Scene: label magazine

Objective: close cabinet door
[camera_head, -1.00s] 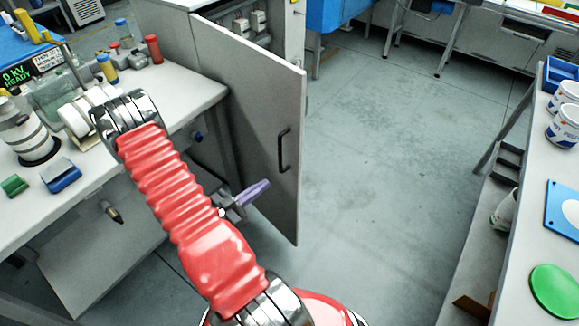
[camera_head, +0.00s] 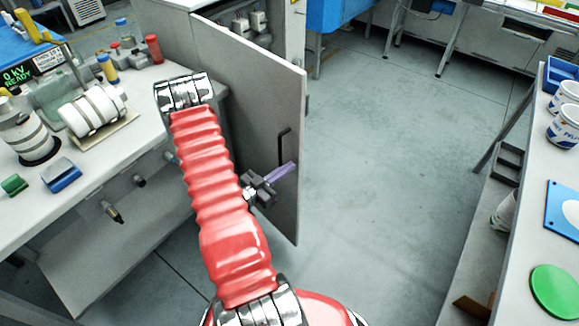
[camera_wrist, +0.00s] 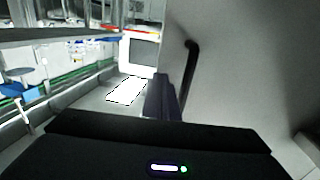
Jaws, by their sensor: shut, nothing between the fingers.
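The grey cabinet door (camera_head: 240,85) stands open in the head view, swung out from the cabinet, with a black bar handle (camera_head: 284,147) near its free edge. In the wrist view the door (camera_wrist: 245,70) fills the right side and its handle (camera_wrist: 189,75) shows close by. My gripper (camera_head: 292,167) has purple fingers, shut and empty, in front of the door's face just below the handle. In the wrist view the gripper (camera_wrist: 163,97) is left of the handle. I cannot tell if it touches the door.
The white workbench (camera_head: 120,165) at left carries bottles, a white coil and a blue block (camera_head: 61,175). A side table (camera_head: 530,225) with white cups and a green disc (camera_head: 556,291) stands at right. The grey floor (camera_head: 390,160) between is clear.

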